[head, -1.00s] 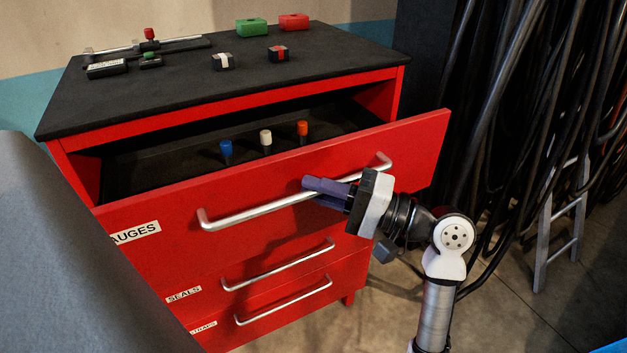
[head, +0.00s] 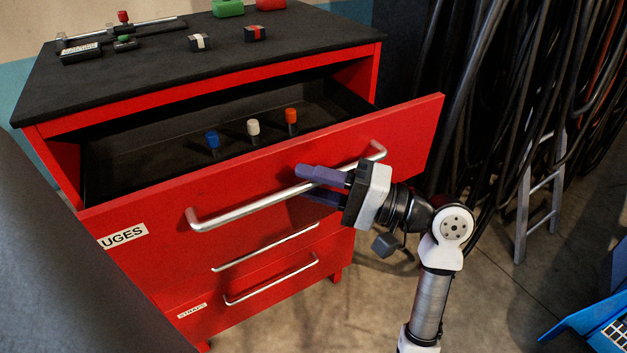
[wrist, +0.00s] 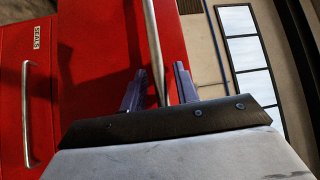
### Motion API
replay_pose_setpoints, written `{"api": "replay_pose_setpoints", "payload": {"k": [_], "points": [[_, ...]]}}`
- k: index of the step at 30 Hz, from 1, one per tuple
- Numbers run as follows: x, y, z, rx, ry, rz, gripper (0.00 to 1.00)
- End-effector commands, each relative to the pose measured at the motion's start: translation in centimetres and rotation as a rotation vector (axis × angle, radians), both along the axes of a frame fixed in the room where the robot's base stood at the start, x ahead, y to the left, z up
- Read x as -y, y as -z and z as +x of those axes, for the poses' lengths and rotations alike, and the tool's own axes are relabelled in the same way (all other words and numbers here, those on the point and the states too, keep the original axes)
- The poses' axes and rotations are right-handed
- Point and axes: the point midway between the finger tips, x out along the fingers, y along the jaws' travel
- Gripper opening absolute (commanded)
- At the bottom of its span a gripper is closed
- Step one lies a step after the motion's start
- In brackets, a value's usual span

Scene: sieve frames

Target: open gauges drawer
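The gauges drawer (head: 265,174) is the red top drawer of the cabinet. It stands pulled well out, its dark inside (head: 150,160) showing from above. Its label, partly cut off, reads "UGES" (head: 124,236). Its silver bar handle (head: 240,207) runs across the front. My gripper (head: 320,186) is at the right part of this handle, its purple fingers apart above and below the bar. In the wrist view the bar (wrist: 153,45) passes between the two fingers (wrist: 158,88), with a gap on each side. The gripper is open and around the handle, not clamped on it.
Blue, white and orange pegs (head: 252,128) stand in the drawer. Small blocks and a rail fixture (head: 120,38) are on the black cabinet top (head: 150,75). Lower drawers (head: 270,280) are shut. Hanging cables (head: 500,90) and a ladder (head: 540,200) stand at the right.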

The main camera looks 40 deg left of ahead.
Motion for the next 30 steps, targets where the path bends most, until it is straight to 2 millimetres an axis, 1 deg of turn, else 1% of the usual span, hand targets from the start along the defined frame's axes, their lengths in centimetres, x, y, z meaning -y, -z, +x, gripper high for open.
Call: {"api": "replay_pose_setpoints", "payload": {"k": [9, 13, 17, 24, 27, 30], "points": [[0.1, 0.0, 0.1, 0.000, 0.001, 0.000, 0.34], [1.0, 0.2, 0.5, -0.001, 0.003, 0.001, 0.34], [3.2, 0.6, 1.5, 0.000, 0.005, 0.001, 0.34], [8.3, 1.4, 3.6, 0.000, 0.005, 0.001, 0.34], [10.0, 1.6, 4.3, 0.000, 0.003, 0.001, 0.34], [11.3, 1.8, 4.9, 0.000, 0.002, 0.000, 0.34]]}}
